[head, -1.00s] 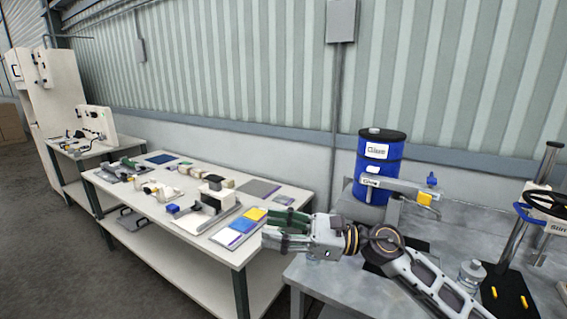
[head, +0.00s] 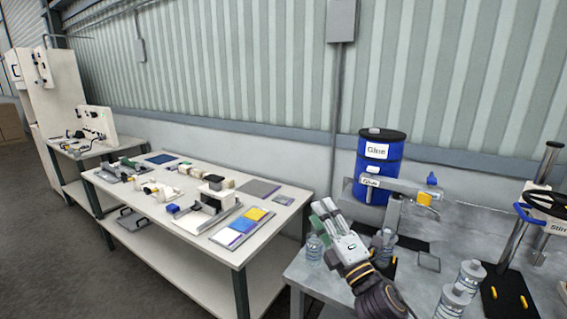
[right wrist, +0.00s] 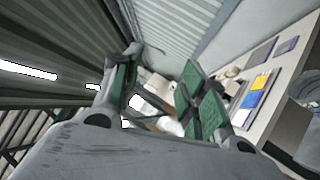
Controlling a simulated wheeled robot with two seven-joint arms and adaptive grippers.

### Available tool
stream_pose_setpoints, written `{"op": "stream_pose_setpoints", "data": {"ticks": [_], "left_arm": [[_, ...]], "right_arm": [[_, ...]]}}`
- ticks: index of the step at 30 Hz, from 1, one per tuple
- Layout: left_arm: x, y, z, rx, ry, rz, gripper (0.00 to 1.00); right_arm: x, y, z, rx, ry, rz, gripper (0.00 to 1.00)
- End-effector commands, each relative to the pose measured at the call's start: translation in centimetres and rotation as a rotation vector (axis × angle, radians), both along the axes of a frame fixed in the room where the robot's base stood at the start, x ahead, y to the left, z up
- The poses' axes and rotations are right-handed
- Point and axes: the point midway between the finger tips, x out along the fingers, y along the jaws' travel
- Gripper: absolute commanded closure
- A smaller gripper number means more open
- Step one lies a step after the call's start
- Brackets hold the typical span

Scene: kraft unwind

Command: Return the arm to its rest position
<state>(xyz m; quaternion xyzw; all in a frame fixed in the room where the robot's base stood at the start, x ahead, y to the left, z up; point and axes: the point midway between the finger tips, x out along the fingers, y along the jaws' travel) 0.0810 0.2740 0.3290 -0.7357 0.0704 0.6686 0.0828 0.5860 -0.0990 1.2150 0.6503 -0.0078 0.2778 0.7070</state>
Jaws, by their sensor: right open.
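My right gripper (head: 325,212) is in the head view, raised above the left end of the grey metal table (head: 306,279), with its fingers pointing up and to the left. In the right wrist view, its two green-padded fingers (right wrist: 158,95) are spread apart with nothing held between them. My right arm comes in from the bottom of the head view. My left gripper is not in view.
A blue glue drum (head: 378,165) stands at the back of the grey table. Clear bottles, one of them here (head: 314,247), stand around my gripper. A white workbench (head: 150,208) with small parts and coloured pads is to the left. A stand (head: 540,205) is at the right.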

Motion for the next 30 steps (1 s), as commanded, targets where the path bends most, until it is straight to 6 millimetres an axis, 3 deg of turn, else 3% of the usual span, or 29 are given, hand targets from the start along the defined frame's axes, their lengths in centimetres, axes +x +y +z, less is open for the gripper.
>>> {"op": "stream_pose_setpoints", "data": {"ticks": [8,14,23,30], "left_arm": [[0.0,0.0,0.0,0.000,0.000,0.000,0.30],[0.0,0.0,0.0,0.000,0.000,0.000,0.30],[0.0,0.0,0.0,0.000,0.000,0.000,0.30],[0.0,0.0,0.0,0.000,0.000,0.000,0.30]], "right_arm": [[0.2,-4.6,-6.7,0.297,0.336,-0.126,0.57],[-1.1,-7.5,-12.4,0.502,0.574,-0.230,0.57],[-5.8,-10.6,-21.4,0.791,0.919,-0.413,0.57],[-11.7,-12.0,-27.9,1.000,1.186,-0.589,0.57]]}}
